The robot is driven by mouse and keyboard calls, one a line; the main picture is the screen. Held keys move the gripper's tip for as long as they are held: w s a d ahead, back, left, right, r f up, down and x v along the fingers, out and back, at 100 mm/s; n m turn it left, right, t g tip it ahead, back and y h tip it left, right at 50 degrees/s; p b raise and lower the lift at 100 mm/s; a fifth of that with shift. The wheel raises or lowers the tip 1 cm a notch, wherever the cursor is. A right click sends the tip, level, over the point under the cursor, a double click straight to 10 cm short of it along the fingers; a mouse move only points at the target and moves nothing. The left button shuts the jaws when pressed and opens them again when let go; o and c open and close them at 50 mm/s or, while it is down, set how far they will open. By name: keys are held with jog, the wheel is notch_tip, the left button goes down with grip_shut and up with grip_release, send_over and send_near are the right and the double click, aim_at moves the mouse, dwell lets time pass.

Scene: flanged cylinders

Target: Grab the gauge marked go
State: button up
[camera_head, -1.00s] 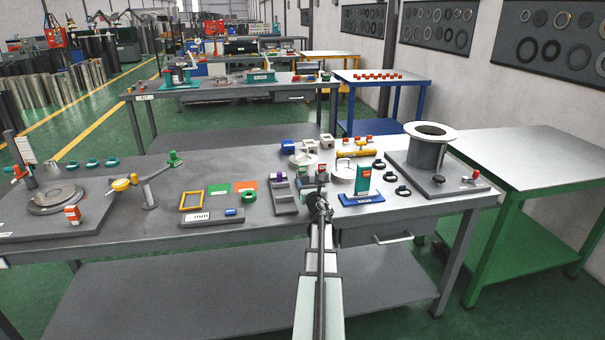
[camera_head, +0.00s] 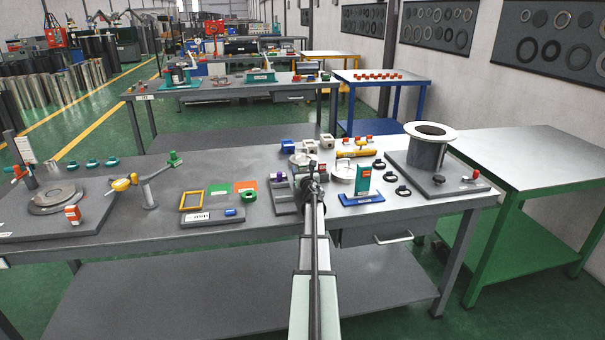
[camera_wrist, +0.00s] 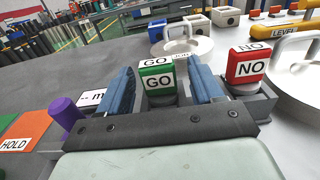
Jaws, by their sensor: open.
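The gauge marked GO (camera_wrist: 158,80) is a green block with white GO labels, upright in the wrist view. My gripper (camera_wrist: 161,88) is open, with one blue finger pad on each side of the green block. Whether either pad touches it I cannot tell. A red block marked NO (camera_wrist: 247,66) stands just right of the right finger. In the head view my gripper (camera_head: 305,180) is over the grey stand (camera_head: 284,198) and hides the GO gauge.
A lidded disc with a handle (camera_wrist: 183,46) stands behind the GO gauge. A purple cylinder (camera_wrist: 65,112) and an orange HOLD card (camera_wrist: 22,132) lie left of my gripper. In the head view a green upright block on a blue base (camera_head: 362,181) stands to the right.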

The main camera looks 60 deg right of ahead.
aim_at(303, 165)
jog(key=shift+w+d, duration=0.1)
jog(key=shift+w, duration=0.05)
jog(key=c, duration=1.1)
jog(key=shift+r, duration=0.1)
jog(key=shift+r, duration=4.9)
